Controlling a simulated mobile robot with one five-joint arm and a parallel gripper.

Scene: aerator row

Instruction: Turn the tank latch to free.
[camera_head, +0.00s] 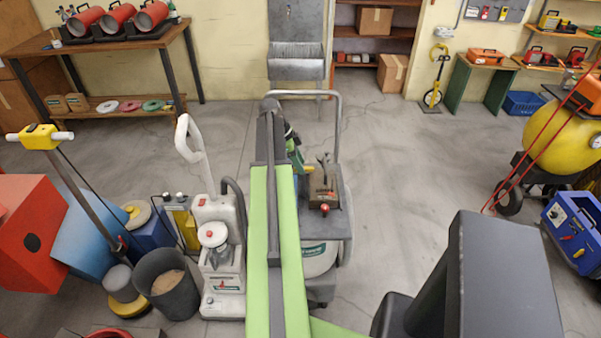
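A wheeled cart (322,222) with a grey top, a tall grey handle frame and a pale tank (318,262) low on it stands at the centre. A small brown box with a dark lever and a red knob (325,208) sits on its top. I cannot tell whether this is the tank latch; no other part shows clearly as one. My green arm link rises in front of the cart and hides its left side. No gripper fingers show; a small dark and green shape behind the link is unclear.
A white machine (219,255) and a dark bucket (166,283) stand close left of my arm. A yellow tank (562,140) and a blue box (574,230) are at the right. A workbench (95,42) is at the back left. Open floor lies right of the cart.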

